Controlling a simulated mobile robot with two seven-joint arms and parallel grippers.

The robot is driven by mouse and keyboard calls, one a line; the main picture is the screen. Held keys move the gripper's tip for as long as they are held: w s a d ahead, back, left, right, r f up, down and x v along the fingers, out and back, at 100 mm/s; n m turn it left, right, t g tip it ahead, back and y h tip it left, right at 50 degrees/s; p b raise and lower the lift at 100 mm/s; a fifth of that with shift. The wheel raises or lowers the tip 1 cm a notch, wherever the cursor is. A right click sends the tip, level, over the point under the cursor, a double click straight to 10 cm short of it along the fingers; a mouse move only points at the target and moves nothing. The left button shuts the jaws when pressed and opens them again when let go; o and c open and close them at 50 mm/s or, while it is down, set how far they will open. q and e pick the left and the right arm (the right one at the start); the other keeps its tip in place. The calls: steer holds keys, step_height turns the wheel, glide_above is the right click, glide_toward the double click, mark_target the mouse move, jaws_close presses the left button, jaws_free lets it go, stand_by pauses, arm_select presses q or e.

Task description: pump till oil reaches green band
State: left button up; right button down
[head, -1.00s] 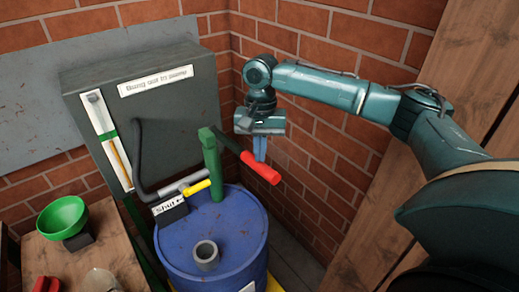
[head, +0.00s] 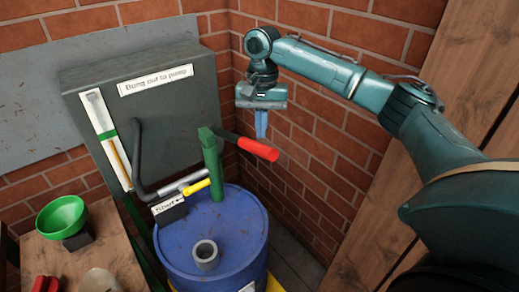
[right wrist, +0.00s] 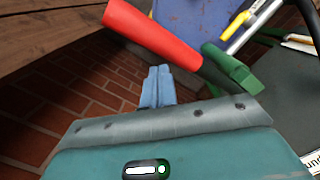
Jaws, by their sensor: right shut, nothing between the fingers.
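The green pump post (head: 212,168) stands on the blue drum (head: 178,248). Its dark lever ends in a red grip (head: 258,149), pointing right and slightly down. My right gripper (head: 261,134) is shut and empty, fingers down, just above the red grip in the head view. In the right wrist view its blue fingertips (right wrist: 158,72) show close to the red grip (right wrist: 152,32); I cannot tell if they touch. The sight gauge (head: 101,115) on the grey tank (head: 175,105) has a green band (head: 107,134). The amber oil column (head: 121,160) shows below the band. My left gripper is not in view.
A yellow valve lever (head: 196,189) sits by a small label on the pipe (head: 180,184). A grey ring-shaped fitting (head: 206,252) is on the drum top. A green bowl (head: 62,217) stands on the wooden table (head: 115,245). A brick wall (head: 320,110) is close behind my gripper.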

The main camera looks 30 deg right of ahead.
step_height(320, 180, up, 10)
steer(key=shift+w+d, duration=0.3)
steer(key=shift+w, duration=0.1)
steer(key=shift+f, duration=0.1)
stand_by(0.6)
